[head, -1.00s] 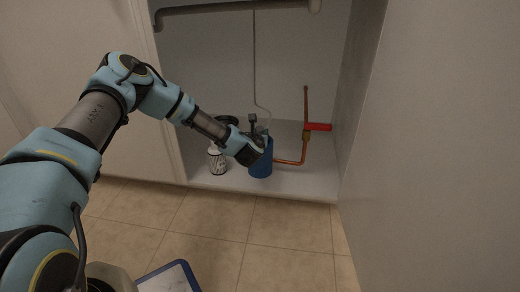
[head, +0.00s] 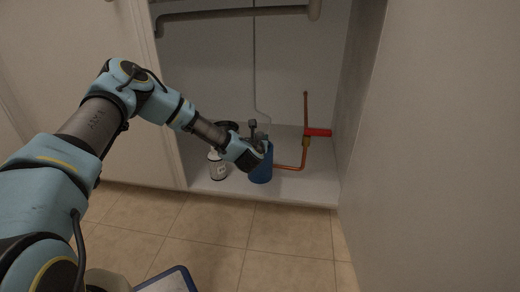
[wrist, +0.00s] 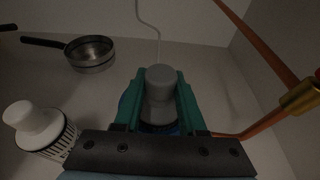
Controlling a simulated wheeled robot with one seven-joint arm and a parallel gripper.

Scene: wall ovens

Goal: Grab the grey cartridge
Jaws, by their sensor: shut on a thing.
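The grey cartridge (wrist: 160,84) stands between the two green fingers of my gripper (wrist: 158,76) in the wrist view, and the fingers are closed on its sides. A blue canister (wrist: 160,128) shows just below the cartridge, partly hidden by the gripper. In the head view the blue canister (head: 261,170) stands upright on the cabinet floor, with my gripper (head: 263,146) at its top. The cartridge is mostly hidden there by the gripper. I cannot tell whether it still touches the canister.
A white bottle (head: 217,167) stands left of the canister, and a pan (wrist: 90,52) lies behind it. A copper pipe (head: 305,115) with a red valve handle (head: 318,132) is close on the right. Cabinet walls bound the space. A blue-rimmed tray (head: 179,270) lies on the tiled floor.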

